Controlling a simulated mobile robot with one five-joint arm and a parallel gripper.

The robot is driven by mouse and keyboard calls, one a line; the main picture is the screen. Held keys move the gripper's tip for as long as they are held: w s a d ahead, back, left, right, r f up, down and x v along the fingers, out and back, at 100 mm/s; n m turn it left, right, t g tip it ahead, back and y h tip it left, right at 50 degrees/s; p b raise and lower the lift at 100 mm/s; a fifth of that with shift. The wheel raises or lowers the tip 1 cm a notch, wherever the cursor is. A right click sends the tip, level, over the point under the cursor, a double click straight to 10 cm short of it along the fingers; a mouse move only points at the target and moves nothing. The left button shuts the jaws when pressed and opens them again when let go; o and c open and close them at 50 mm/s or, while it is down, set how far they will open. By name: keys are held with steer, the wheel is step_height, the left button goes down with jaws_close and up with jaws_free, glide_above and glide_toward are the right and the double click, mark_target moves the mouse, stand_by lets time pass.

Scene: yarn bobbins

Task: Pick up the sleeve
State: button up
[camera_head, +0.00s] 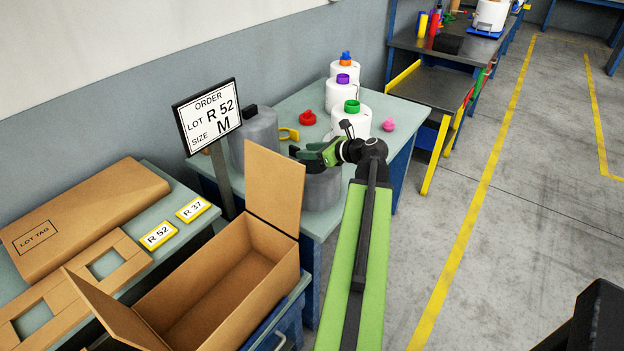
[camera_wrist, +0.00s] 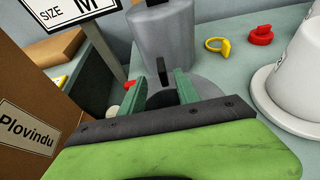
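Two grey cylinders that look like sleeves stand on the pale green table. The near one (camera_head: 322,190) is under my gripper (camera_head: 305,158), which hides part of its top. The far one (camera_head: 262,140) has a black tab on top and stands behind the sign. In the wrist view my gripper (camera_wrist: 162,78) has its two green fingers apart. A black upright tab (camera_wrist: 162,69) shows between or just beyond the fingertips, over the grey round top of the near cylinder (camera_wrist: 208,92). The far cylinder (camera_wrist: 163,38) stands upright beyond. I see nothing gripped; contact cannot be told.
White bobbins with coloured caps (camera_head: 350,121) stand right of my gripper. A yellow ring (camera_head: 289,134), a red cap (camera_head: 308,118) and a pink cap (camera_head: 388,124) lie on the table. An open cardboard box (camera_head: 225,282) and the order sign (camera_head: 208,117) are close on the left.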

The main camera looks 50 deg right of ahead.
mark_target(298, 148)
steer(key=b+x, duration=0.1)
steer(key=x, duration=0.1)
steer(key=b+x, duration=0.1)
steer(key=x, duration=0.2)
steer(key=shift+d+f, duration=0.2)
steer(key=shift+f, duration=0.05)
steer(key=shift+r, duration=0.1)
jaws_close()
stand_by(1.0)
